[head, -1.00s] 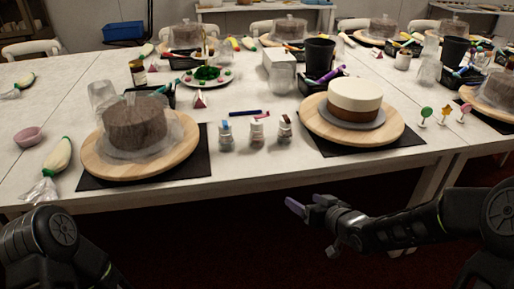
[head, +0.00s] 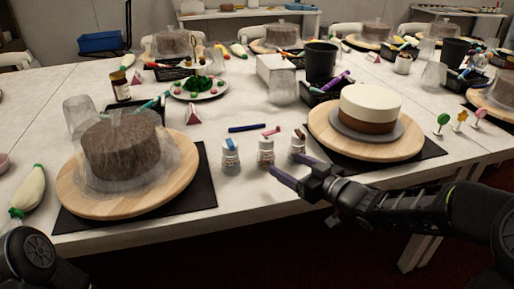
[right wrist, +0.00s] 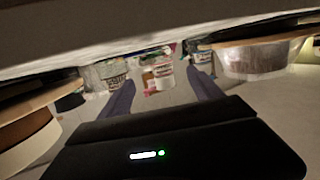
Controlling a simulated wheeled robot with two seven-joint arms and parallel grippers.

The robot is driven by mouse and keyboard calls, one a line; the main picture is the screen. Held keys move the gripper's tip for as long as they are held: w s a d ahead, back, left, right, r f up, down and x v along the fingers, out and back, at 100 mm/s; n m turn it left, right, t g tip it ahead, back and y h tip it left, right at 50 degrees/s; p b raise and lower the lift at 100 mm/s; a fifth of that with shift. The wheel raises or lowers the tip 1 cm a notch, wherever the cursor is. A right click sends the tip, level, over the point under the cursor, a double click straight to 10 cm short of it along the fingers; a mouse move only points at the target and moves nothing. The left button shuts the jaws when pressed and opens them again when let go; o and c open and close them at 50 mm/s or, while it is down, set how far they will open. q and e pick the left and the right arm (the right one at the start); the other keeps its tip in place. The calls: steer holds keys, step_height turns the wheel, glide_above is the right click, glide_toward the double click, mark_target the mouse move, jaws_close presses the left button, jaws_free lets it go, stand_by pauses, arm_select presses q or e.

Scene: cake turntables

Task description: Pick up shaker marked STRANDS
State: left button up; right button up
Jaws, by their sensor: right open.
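Three small white shakers stand in a row near the table's front edge: a left shaker with a blue top (head: 231,154), a middle shaker with a reddish top (head: 265,152), and a right shaker with a brown top (head: 298,144). Their labels are too small to read, so I cannot tell which is marked STRANDS. My right gripper (head: 284,164) is open and empty, just in front of the middle and right shakers. In the right wrist view, a shaker (right wrist: 157,77) shows beyond and between the spread fingers. My left gripper is out of view.
A wrapped brown cake on a wooden turntable (head: 70,190) stands left of the shakers. A white-and-brown cake (head: 370,108) on another turntable (head: 400,148) stands to the right. A blue pen (head: 247,128) lies behind the shakers. Bare tabletop lies in front of them.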

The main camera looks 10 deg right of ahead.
mark_target(272, 156)
steer(key=shift+s+d, duration=0.1)
steer(key=shift+s, duration=0.1)
steer(key=shift+w, duration=0.1)
steer(key=shift+b+x, duration=0.3)
steer(key=shift+x, duration=0.95)
steer(key=b+x, duration=0.1)
steer(key=x, duration=0.4)
steer(key=shift+a, duration=0.2)
steer(key=shift+r, duration=0.1)
jaws_close()
